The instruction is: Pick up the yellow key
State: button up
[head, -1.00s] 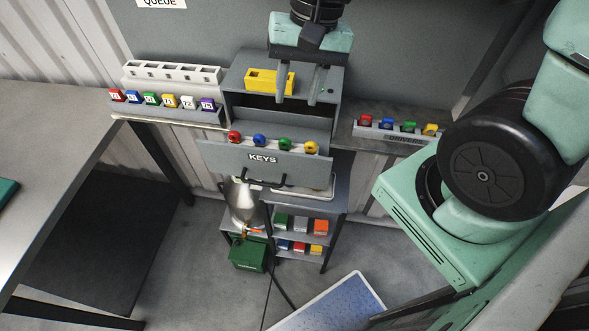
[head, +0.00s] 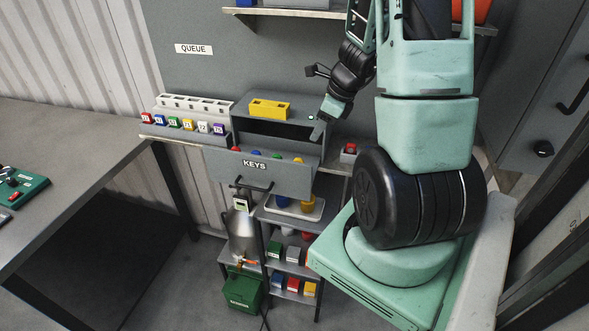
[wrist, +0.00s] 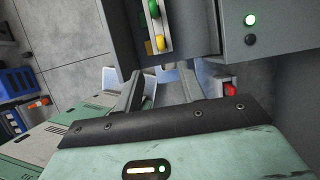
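The yellow key (head: 298,160) sits at the right end of the key row in the open KEYS drawer (head: 290,172). Only its round top shows above the drawer front. In the wrist view the yellow key (wrist: 160,43) lies beyond my fingertips, below the green key (wrist: 154,9). My gripper (head: 318,131) is at the right side of the key cabinet, above and to the right of the yellow key. In the wrist view my gripper (wrist: 161,80) has its two fingers apart with nothing held between them.
The grey cabinet (head: 240,125) carries a yellow block (head: 269,109) on top. A red piece (wrist: 230,90) lies close to my right finger. A rack of coloured tags (head: 180,124) stands left. The workbench (head: 70,150) is at far left.

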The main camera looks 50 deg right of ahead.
send_over(299, 159)
jog(key=s+d, duration=0.1)
jog(key=s, duration=0.2)
notch_tip(299, 159, down, 6)
jog(key=f, duration=0.1)
jog(key=shift+w+r+b+x, duration=0.1)
jog(key=shift+w+b+x, duration=0.1)
jog(key=shift+x, duration=0.8)
jog(key=shift+w+r+b+x, duration=0.15)
jog(key=shift+b+x, duration=0.1)
jog(key=shift+x, duration=0.8)
jog(key=shift+w+f+b+x, duration=0.1)
jog(key=shift+w+b+x, duration=0.1)
jog(key=shift+x, duration=0.8)
jog(key=shift+r, duration=0.1)
grip_shut()
